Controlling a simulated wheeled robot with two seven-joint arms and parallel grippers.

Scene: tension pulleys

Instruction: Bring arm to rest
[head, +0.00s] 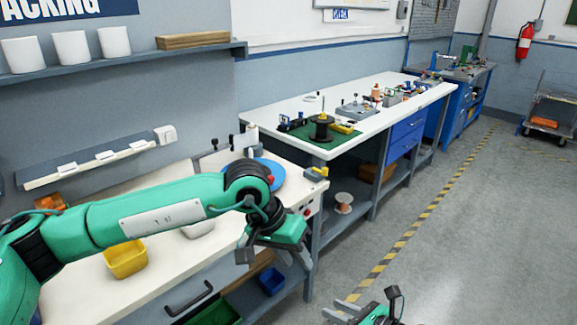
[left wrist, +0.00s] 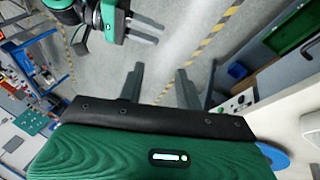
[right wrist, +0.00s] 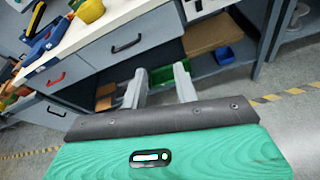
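My left arm (head: 150,215) is green and black and reaches in from the left over the near white bench. My left gripper (head: 275,254) hangs past the bench's right end, in front of the shelf side. In the left wrist view its fingers (left wrist: 160,72) are apart with only floor between them. My right gripper (head: 364,305) is at the bottom edge of the head view, over the floor, partly cut off. In the right wrist view its fingers (right wrist: 158,72) are apart and empty. My right gripper also shows at the upper left of the left wrist view (left wrist: 140,30).
The near bench (head: 80,290) holds a yellow bin (head: 125,259) and a blue disc (head: 267,174). Beneath it are a green bin (head: 215,314) and a blue bin (head: 271,281). A long white table (head: 290,108) stands behind. The floor on the right (head: 470,240) is clear.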

